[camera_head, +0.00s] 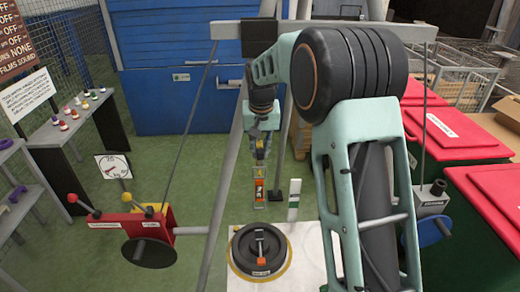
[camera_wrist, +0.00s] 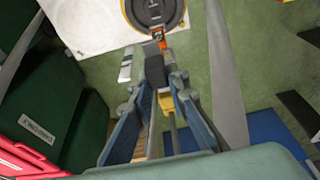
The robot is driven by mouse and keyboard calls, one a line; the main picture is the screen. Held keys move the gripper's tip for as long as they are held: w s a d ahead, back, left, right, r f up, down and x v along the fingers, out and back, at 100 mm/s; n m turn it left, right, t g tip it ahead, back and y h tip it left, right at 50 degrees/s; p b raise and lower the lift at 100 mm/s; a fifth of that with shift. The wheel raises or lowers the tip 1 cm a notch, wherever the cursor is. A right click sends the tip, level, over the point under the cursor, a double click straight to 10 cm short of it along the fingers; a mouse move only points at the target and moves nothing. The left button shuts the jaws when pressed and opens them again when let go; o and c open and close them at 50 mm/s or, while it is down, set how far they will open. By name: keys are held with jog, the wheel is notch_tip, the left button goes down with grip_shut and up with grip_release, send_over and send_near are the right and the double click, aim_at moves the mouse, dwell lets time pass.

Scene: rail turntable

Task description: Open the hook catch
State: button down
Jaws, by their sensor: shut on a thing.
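My gripper (camera_head: 260,152) points down in the middle of the head view, and its blue fingers converge in the wrist view (camera_wrist: 156,82). It is shut on the upper part of a narrow upright piece with yellow and orange labels (camera_head: 259,185). The orange label (camera_wrist: 158,38) shows beyond the fingertips in the wrist view. I cannot make out the hook catch on this piece, or whether it is open. A dark round turntable (camera_head: 240,262) with a yellow ring lies below on a white sheet, bearing a small lever (camera_head: 260,236).
A white post with a green band (camera_head: 294,200) stands right of the held piece. A red crank unit (camera_head: 130,224) is at left, and a blue wheel (camera_head: 433,231) at right. Grey frame legs (camera_head: 225,170) rise close around my arm. Red-lidded bins (camera_head: 445,135) fill the right side.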

aim_at(261, 161)
jog(key=c, duration=1.8)
grip_release()
jog(key=shift+c, duration=0.2)
jog(key=v, duration=1.2)
